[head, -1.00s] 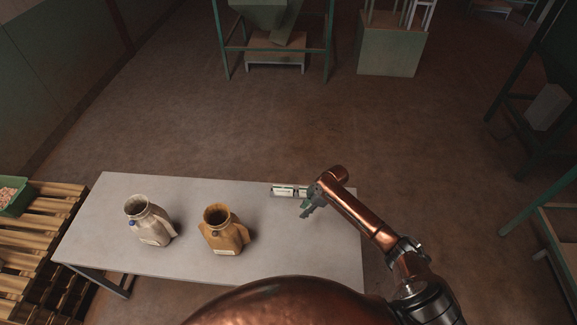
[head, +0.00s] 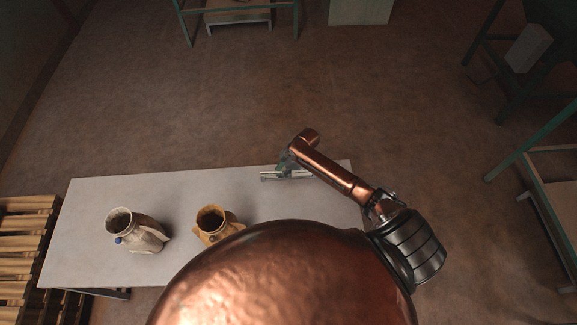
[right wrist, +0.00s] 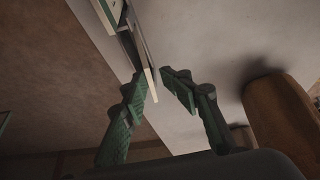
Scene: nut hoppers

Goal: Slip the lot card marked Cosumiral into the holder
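A low pale rack or strip (head: 270,176) lies at the table's far edge in the head view, partly hidden by my right gripper (head: 284,167). In the right wrist view, pale and green card-like pieces (right wrist: 112,12) show at the top. A thin pale edge (right wrist: 150,82), possibly a card, reaches between the green-padded fingers of this gripper (right wrist: 154,77). The fingers are apart, with a visible gap on the right side. No marking is readable, so I cannot tell which card is Cosumiral or identify the holder. My left gripper is out of view.
A cream jug (head: 143,237) and an ochre jug (head: 213,222) stand on the grey table (head: 85,208). Slatted wood (head: 25,245) stands at left. Green-framed stands (head: 240,16) are beyond the table. The table between the jugs and the rack is clear.

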